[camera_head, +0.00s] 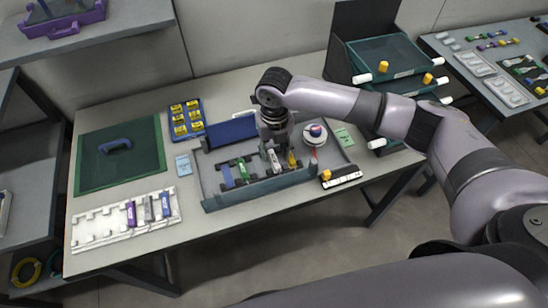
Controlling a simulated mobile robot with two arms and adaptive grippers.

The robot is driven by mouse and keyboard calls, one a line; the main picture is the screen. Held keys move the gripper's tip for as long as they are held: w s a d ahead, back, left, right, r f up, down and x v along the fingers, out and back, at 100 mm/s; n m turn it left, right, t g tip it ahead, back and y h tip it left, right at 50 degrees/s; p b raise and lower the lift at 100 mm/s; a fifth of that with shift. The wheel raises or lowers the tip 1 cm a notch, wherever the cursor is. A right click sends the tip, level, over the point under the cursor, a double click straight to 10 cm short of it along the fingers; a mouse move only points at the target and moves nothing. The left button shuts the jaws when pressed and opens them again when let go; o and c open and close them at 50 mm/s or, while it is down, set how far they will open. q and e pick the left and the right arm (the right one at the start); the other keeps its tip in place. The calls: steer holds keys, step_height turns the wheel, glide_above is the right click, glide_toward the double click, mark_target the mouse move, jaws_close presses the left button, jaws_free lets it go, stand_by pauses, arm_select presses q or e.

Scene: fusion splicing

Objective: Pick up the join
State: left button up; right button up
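A grey work tray (304,176) with a raised front wall sits mid-table. In it stands a row of small pieces in dark holders: a blue one (228,177), a green one (243,169), a white one (274,160) and a yellow one (292,160). I cannot tell which of these is the join. My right gripper (270,150) points down into the tray, right over the white piece. Its fingertips are small and partly merge with the pieces, so I cannot tell whether it is open or shut. My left gripper is not in view.
A white spool (315,138) stands in the tray's right part. A white rack (95,229) with purple, grey and blue pieces lies front left. A green mat (95,167) and a blue box of yellow items (180,133) are behind. Dark drawers (385,60) stand back right.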

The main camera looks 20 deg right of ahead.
mark_target(274, 159)
step_height(274, 159, down, 3)
steer(key=shift+w+f, duration=0.1)
steer(key=shift+f, duration=0.05)
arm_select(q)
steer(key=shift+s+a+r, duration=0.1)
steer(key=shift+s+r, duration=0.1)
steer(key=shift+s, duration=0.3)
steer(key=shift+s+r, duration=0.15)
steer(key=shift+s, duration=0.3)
arm_select(e)
steer(key=shift+c, duration=0.2)
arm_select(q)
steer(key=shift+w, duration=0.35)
arm_select(e)
jaws_close()
